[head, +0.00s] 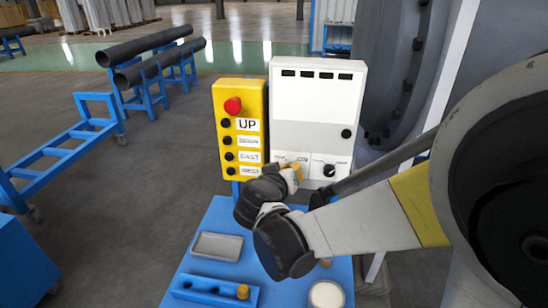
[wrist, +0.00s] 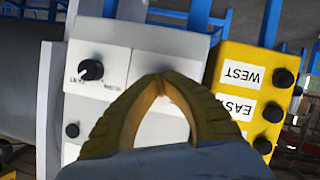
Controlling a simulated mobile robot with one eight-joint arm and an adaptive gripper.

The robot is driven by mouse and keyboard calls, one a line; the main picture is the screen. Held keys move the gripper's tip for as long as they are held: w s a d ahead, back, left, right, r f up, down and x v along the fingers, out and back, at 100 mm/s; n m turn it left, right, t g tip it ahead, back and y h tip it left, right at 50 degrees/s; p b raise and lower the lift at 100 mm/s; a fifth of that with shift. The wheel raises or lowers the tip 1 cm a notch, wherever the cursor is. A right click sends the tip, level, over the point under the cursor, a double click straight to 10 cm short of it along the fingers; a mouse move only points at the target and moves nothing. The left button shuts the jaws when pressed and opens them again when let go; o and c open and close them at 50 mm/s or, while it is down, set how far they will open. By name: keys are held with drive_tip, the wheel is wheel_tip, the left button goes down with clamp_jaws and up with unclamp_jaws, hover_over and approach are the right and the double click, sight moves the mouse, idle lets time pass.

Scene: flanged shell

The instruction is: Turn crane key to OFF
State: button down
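The white control panel (head: 315,105) stands upright behind my arm. Its lower face also shows in the wrist view (wrist: 115,50), upside down. My gripper (head: 293,172) is at the panel's lower left part. In the wrist view its yellow fingers (wrist: 164,76) curve together and their tips meet in front of the panel face. No crane key can be made out; the spot at the tips is hidden, so I cannot tell whether a key is between them. A black rotary knob (head: 330,170) sits to the right, apart from the fingers; it also shows in the wrist view (wrist: 91,69).
A yellow button box (head: 240,100) with a red button and several black buttons stands directly left of the panel. A blue table (head: 215,225) below holds a grey tray (head: 217,246), a blue block (head: 205,290) and a round pale item (head: 326,295). A large grey flanged shell rises at right.

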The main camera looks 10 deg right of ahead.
drive_tip(key=shift+n+h+b, duration=0.8)
drive_tip(key=shift+n+h, duration=0.2)
drive_tip(key=shift+n, duration=0.6)
drive_tip(key=c, duration=1.6)
unclamp_jaws()
drive_tip(key=v, duration=1.2)
